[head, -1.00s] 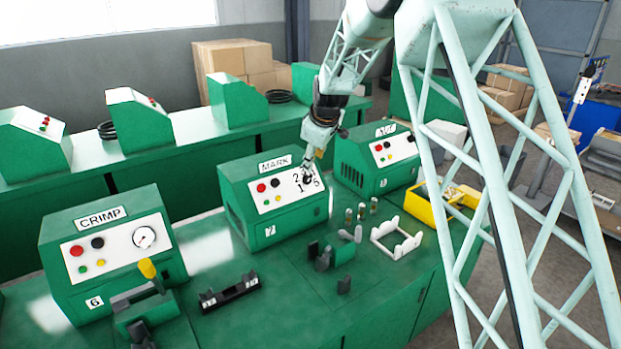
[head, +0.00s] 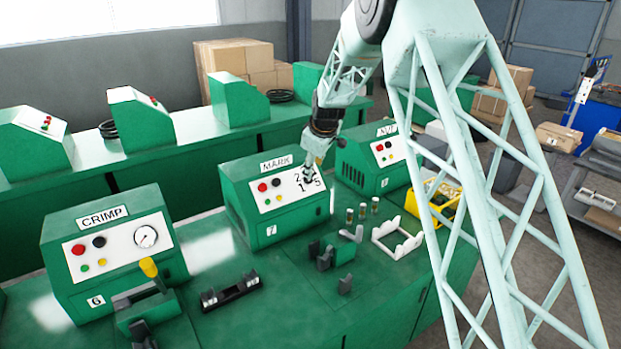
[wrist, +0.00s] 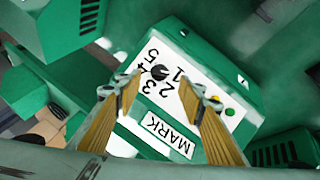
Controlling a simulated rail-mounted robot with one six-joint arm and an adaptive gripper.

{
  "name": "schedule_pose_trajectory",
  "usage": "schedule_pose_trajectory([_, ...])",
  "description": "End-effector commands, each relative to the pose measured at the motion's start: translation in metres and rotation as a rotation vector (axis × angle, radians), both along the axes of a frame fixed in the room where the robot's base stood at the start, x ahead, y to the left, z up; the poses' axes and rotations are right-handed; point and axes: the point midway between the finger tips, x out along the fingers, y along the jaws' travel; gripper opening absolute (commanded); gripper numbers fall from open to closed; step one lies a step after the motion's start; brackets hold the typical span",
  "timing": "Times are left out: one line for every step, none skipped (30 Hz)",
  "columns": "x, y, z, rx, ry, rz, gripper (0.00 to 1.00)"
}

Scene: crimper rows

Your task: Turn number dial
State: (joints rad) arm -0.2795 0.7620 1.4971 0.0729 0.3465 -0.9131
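The MARK machine (head: 247,228) is a green box with a sloped white panel. Its number dial (wrist: 160,72) is a small dark knob ringed by the numbers 1 to 5, upright in neither wrist direction but tilted in that picture. In the head view the dial (head: 308,178) is partly covered by my gripper (head: 309,161), which points down at it from above. In the wrist view my gripper (wrist: 158,92) is open, with one ribbed tan finger on each side of the dial and nothing between the tips. I cannot tell whether a finger touches the dial.
Red, black, green and yellow buttons sit left of the dial in the head view. The CRIMP machine (head: 107,250) stands left, another green machine (head: 372,160) right. Small cylinders, a white rack (head: 397,240) and a yellow bin (head: 437,200) stand on the green bench (head: 290,305).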

Motion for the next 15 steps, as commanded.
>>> schedule_pose_trajectory([0.003, 0.001, -0.005, 0.000, 0.000, 0.000, 0.36])
schedule_pose_trajectory([0.004, 0.002, -0.007, 0.000, 0.000, 0.000, 0.36])
schedule_pose_trajectory([0.006, 0.002, -0.011, 0.000, 0.000, 0.000, 0.36])
schedule_pose_trajectory([0.008, 0.003, -0.013, 0.000, 0.000, 0.000, 0.36])
schedule_pose_trajectory([0.009, 0.003, -0.016, 0.000, 0.000, 0.000, 0.36])
schedule_pose_trajectory([0.011, 0.004, -0.019, 0.000, 0.000, 0.000, 0.36])
schedule_pose_trajectory([0.012, 0.004, -0.022, 0.000, 0.000, 0.000, 0.36])
schedule_pose_trajectory([0.014, 0.005, -0.024, 0.000, 0.000, 0.000, 0.36])
schedule_pose_trajectory([0.015, 0.005, -0.028, 0.000, 0.000, 0.000, 0.36])
schedule_pose_trajectory([0.017, 0.006, -0.031, 0.000, 0.001, 0.000, 0.36])
schedule_pose_trajectory([0.018, 0.006, -0.033, 0.000, 0.001, 0.000, 0.36])
schedule_pose_trajectory([0.020, 0.007, -0.036, 0.000, 0.001, 0.000, 0.36])
schedule_pose_trajectory([0.022, 0.008, -0.038, 0.000, 0.000, 0.000, 0.36])
schedule_pose_trajectory([0.023, 0.008, -0.041, 0.000, 0.000, 0.000, 0.36])
schedule_pose_trajectory([0.025, 0.009, -0.044, 0.000, 0.000, 0.000, 0.36])
